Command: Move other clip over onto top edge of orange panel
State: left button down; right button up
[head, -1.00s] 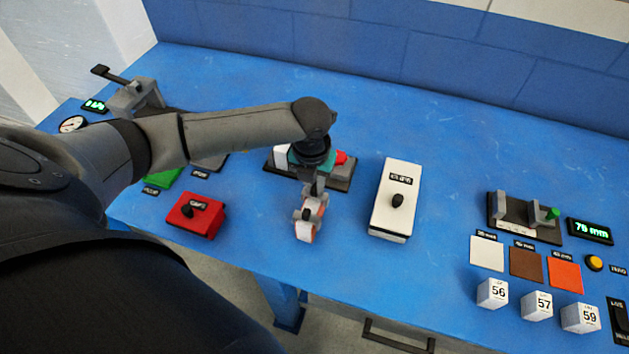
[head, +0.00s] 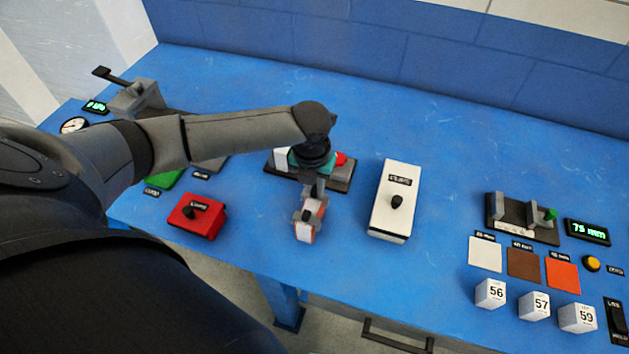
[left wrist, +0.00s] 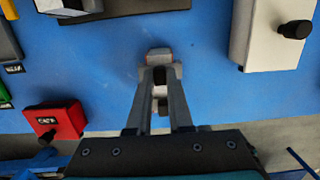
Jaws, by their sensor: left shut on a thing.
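My left gripper (head: 310,205) reaches in over the blue bench and is shut on a small white and orange piece (head: 306,232). In the left wrist view the fingers (left wrist: 159,78) meet at this piece (left wrist: 159,54), showing pale grey with a reddish edge. I cannot tell whether it is a clip. It is near the front of the bench, between the red box and the white box. A dark-based fixture (head: 340,183) with a white block and a red part lies behind, partly hidden by my arm. My right gripper is out of view.
A red box (head: 198,217) stands left and a white box (head: 393,201) right, each with a black knob. Farther right are a gauge (head: 521,219), white, brown and orange squares (head: 562,273), and numbered cubes (head: 490,293). Bare bench separates the white box from them.

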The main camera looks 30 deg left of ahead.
aim_at(314, 191)
pick_arm(q)
jog(key=shift+f, duration=0.35)
dwell(0.3)
jog(key=shift+c, duration=2.1)
grip_release()
jog(key=shift+r, duration=0.1)
notch_tip(314, 191, up, 8)
jog(key=p, duration=0.8)
jog(key=shift+f+p, duration=0.25)
jog(key=shift+p, duration=0.1)
jog(key=shift+f, duration=0.1)
jog(key=shift+s, duration=0.15)
